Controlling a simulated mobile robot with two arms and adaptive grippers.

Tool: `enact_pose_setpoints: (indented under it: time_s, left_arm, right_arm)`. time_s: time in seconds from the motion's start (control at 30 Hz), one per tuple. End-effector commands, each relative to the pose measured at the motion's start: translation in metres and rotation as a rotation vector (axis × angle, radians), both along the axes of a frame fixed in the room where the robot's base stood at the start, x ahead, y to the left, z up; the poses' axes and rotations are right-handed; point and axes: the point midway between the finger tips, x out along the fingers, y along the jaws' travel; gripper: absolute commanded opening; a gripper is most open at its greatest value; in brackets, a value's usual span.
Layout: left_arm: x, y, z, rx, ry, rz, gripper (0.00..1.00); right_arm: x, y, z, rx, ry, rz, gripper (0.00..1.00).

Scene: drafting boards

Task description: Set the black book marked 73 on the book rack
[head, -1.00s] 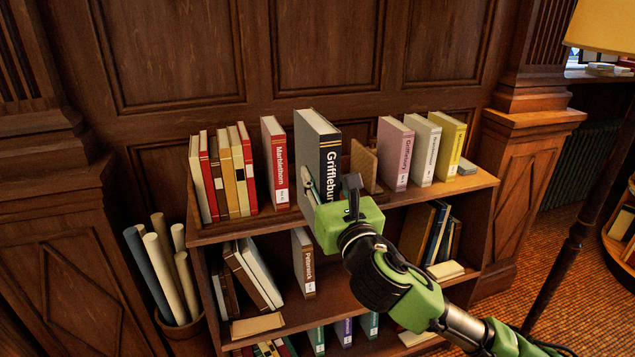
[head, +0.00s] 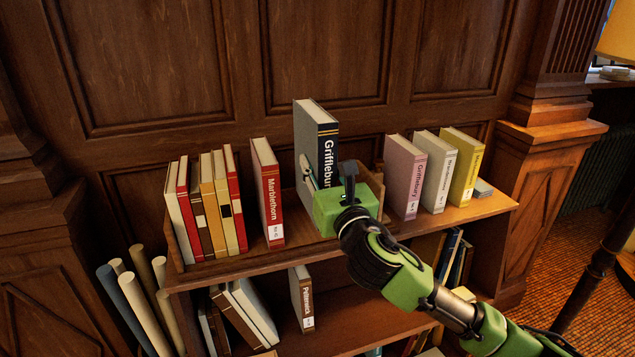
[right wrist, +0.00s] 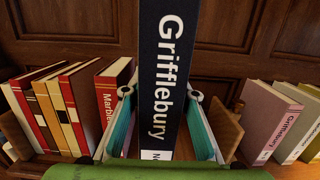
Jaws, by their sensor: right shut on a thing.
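The black book (head: 326,150), with "Grifflebury" on its spine, is upright in my right gripper (head: 318,178). In the right wrist view the book (right wrist: 166,80) stands between the gripper's two fingers (right wrist: 166,120), which are shut on its sides. Its number label is cut off, so I cannot read 73. The wooden book rack (head: 368,178) is on the top shelf behind the gripper. A rack end (right wrist: 228,132) shows right of the book in the right wrist view. The book's lower edge is hidden, so I cannot tell whether it touches the rack. My left gripper is not in view.
The red Marblethorn book (head: 267,190) stands close on the left, with a row of several books (head: 208,205) beyond it. The mauve Grifflebury book (head: 405,175) and two others stand on the right. The top shelf (head: 240,262) has a bare front strip.

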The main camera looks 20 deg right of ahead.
Motion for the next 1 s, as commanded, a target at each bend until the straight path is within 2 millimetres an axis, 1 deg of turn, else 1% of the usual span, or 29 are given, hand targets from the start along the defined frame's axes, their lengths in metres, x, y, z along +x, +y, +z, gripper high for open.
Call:
enact_pose_setpoints:
  time_s: [0.03,0.1,0.33,0.4,0.5,0.6,0.87,0.93,1.0]
  left_arm:
    - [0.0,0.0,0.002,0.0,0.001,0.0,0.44]
    - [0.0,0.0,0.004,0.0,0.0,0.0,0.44]
    - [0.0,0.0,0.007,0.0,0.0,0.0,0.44]
    - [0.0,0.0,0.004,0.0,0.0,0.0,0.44]
    - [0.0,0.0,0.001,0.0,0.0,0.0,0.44]
    - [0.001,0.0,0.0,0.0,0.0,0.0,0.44]
    - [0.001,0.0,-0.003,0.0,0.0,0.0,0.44]
    - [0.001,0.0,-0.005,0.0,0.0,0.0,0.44]
    - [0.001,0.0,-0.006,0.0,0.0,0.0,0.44]
  right_arm:
    - [0.01,-0.005,0.001,0.001,-0.007,-0.004,0.0]
    - [0.024,-0.009,-0.006,0.001,-0.006,-0.003,0.0]
    - [0.065,-0.022,-0.025,0.003,-0.007,-0.002,0.0]
    - [0.074,-0.025,-0.041,0.002,-0.005,-0.002,0.0]
    - [0.087,-0.029,-0.056,0.004,-0.007,-0.001,0.0]
    - [0.096,-0.032,-0.068,0.002,-0.007,0.0,0.0]
    - [0.107,-0.036,-0.08,0.002,-0.01,0.001,0.0]
    - [0.111,-0.037,-0.088,0.002,-0.007,0.001,0.0]
    - [0.11,-0.036,-0.099,0.005,-0.005,0.003,0.0]
